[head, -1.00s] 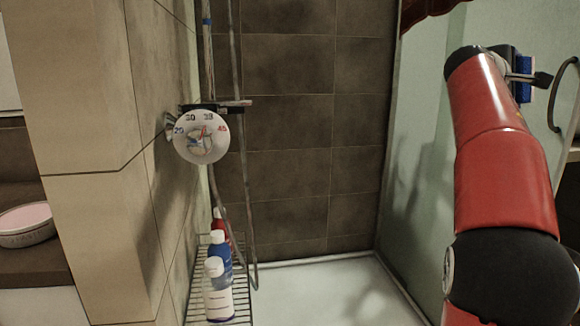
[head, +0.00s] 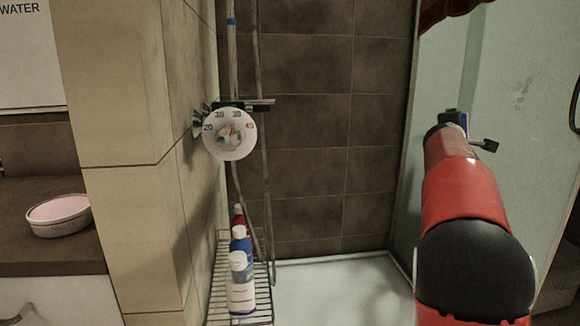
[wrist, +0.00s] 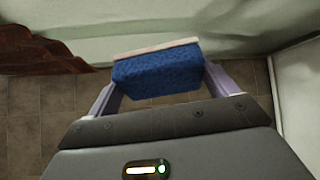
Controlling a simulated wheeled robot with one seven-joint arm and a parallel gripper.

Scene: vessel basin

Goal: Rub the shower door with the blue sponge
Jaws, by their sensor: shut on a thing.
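The blue sponge (wrist: 158,74) has a pale backing on its far face. My gripper (wrist: 158,82) is shut on it, with one finger at each end. In the wrist view the pale side faces the light green glass of the shower door (wrist: 150,22); I cannot tell whether it touches. In the head view the shower door (head: 520,110) is the pale green panel at the right, with a handle at its right edge. My gripper (head: 456,118) is at the far end of my red arm, in front of the glass, and only a bit of blue shows there.
A round shower dial (head: 229,134) with a hose is on the left wall. Below it, several bottles (head: 240,285) stand on a wire rack (head: 218,290). A pink-topped bowl (head: 58,218) sits on the brown counter at left. The white shower floor (head: 330,290) is clear.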

